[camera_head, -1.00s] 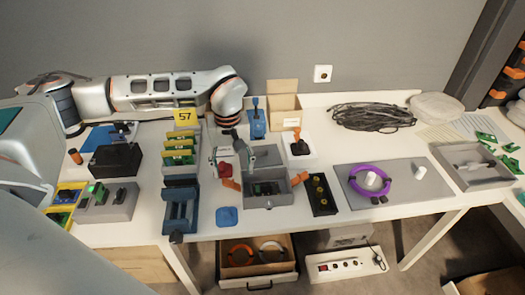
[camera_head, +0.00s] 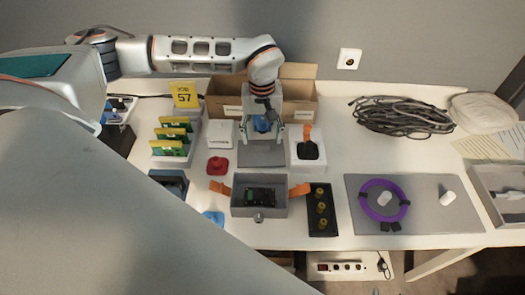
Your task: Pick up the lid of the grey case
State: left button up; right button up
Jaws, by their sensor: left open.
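The grey case (camera_head: 239,210) stands open near the table's front edge, with a dark green circuit board (camera_head: 262,195) inside and orange latches (camera_head: 299,190) swung out at both sides. A flat grey plate, which looks like its lid (camera_head: 262,156), lies on the table just behind the case. My left gripper (camera_head: 262,139) points down over the back part of the lid, open, with its fingers apart. I cannot tell whether the fingertips touch the lid. My right gripper is not in view.
A white box with an orange-handled joystick (camera_head: 307,143) stands close right of the lid. A white box (camera_head: 220,134) and a red part (camera_head: 218,166) are at its left. Cardboard boxes (camera_head: 300,94) stand behind. A black tray (camera_head: 321,222) is right of the case.

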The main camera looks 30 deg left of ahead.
aim_at(261, 147)
pick_arm(q)
notch_tip(261, 147, down, 4)
jog(key=shift+s+a+f, duration=0.1)
jog(key=shift+a+f, duration=0.05)
jog(key=shift+f, duration=0.35)
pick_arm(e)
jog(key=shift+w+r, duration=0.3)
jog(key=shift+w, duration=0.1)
pick_arm(q)
jog(key=shift+c, duration=0.3)
jog(key=c, duration=1.2)
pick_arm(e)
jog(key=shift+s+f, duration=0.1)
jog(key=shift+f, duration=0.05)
